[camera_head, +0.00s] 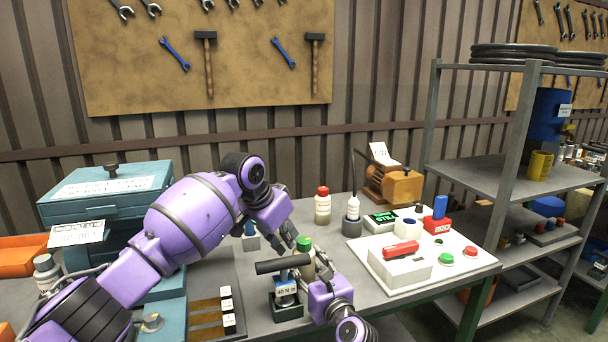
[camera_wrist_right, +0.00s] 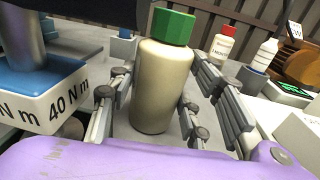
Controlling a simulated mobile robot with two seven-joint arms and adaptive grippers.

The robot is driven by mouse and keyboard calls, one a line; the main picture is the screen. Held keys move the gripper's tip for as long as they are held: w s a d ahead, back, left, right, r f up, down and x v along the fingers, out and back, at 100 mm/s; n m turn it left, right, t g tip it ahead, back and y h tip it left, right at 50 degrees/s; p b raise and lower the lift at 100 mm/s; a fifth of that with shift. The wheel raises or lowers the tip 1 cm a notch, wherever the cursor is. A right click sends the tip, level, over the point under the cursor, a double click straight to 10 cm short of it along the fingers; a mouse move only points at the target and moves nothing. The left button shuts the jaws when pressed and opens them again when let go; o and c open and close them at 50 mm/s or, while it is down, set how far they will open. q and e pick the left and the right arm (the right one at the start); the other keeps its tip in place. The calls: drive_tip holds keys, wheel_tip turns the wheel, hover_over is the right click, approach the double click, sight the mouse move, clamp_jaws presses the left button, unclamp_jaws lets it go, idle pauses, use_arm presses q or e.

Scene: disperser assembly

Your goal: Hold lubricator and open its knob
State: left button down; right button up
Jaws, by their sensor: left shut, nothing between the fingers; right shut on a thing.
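The lubricator is a cream bottle (camera_wrist_right: 163,85) with a green cap-like knob (camera_wrist_right: 173,27); it stands upright. In the head view its green knob (camera_head: 304,243) shows between my two arms, and its body is mostly hidden. My right gripper (camera_head: 312,274) is shut on the bottle, with its fingers on both sides of the body in the right wrist view (camera_wrist_right: 163,108). My left gripper (camera_head: 289,236) is shut and empty, beside and slightly above the green knob in the head view. I cannot tell whether it touches the knob.
A tool with a black handle (camera_head: 283,265) and a 40 N m label stands close left of the bottle. A red-capped bottle (camera_head: 322,207) and a white bottle (camera_head: 353,209) stand behind. A white panel (camera_head: 447,262) with buttons lies right. A teal machine (camera_head: 108,195) stands left.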

use_arm(q)
drive_tip(key=shift+w+d, duration=0.25)
drive_tip(key=shift+d, duration=0.5)
idle(0.6)
drive_tip(key=shift+s+d, duration=0.1)
drive_tip(key=shift+s, duration=0.3)
drive_tip(key=shift+s+d, duration=0.25)
drive_tip(key=shift+d, duration=0.05)
drive_tip(key=shift+d, duration=0.15)
idle(0.3)
drive_tip(key=shift+s, duration=0.1)
wheel_tip(320, 180, up, 6)
drive_tip(key=shift+s+a, duration=0.2)
drive_tip(key=shift+s, duration=0.05)
idle(0.7)
